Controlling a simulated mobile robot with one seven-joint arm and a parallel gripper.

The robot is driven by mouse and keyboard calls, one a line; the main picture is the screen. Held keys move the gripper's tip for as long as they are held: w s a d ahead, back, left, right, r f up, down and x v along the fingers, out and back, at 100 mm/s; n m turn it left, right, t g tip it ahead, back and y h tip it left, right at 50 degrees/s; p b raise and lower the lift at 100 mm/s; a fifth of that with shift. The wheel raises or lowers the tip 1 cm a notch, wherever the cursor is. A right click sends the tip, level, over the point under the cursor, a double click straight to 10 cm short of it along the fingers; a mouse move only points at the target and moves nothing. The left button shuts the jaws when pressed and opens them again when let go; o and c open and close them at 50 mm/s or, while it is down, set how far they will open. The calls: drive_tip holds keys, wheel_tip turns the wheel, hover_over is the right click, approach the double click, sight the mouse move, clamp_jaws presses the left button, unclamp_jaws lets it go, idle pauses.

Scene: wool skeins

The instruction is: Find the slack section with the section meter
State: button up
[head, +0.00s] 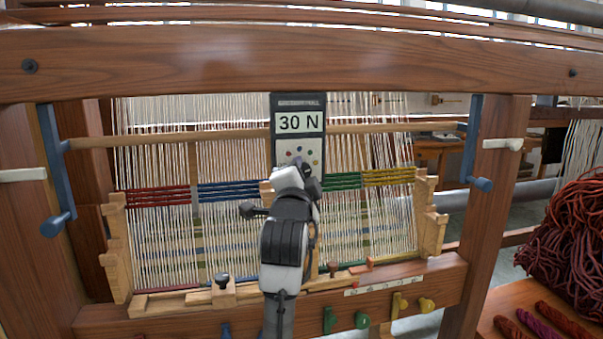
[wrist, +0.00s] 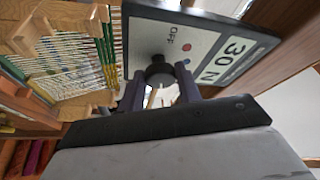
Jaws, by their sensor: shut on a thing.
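The section meter (head: 298,122) is a dark upright panel at the middle of the loom, and its display reads 30 N. In the wrist view the meter (wrist: 205,45) shows the same reading, an OFF mark and a dark knob (wrist: 158,70). My gripper (wrist: 160,84) is shut on this knob; in the head view my gripper (head: 290,172) covers the meter's lower part. The pale warp threads carry a red band (head: 158,196), a blue band (head: 238,191), a green band (head: 342,181) and a yellow band (head: 388,177). My arm hides the threads at the middle.
A thick wooden beam (head: 180,62) crosses above, and a lower beam (head: 440,277) carries green and yellow pegs. Blue levers (head: 55,170) hang at both sides. A dark red wool pile (head: 570,230) and several skeins (head: 560,320) lie at the right.

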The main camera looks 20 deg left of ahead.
drive_tip(key=shift+m, duration=0.7)
drive_tip(key=o, duration=1)
drive_tip(key=shift+c, duration=0.2)
drive_tip(key=b+v, duration=0.3)
drive_tip(key=v, duration=1.1)
drive_tip(key=shift+r+b, duration=0.2)
drive_tip(key=shift+b, duration=0.15)
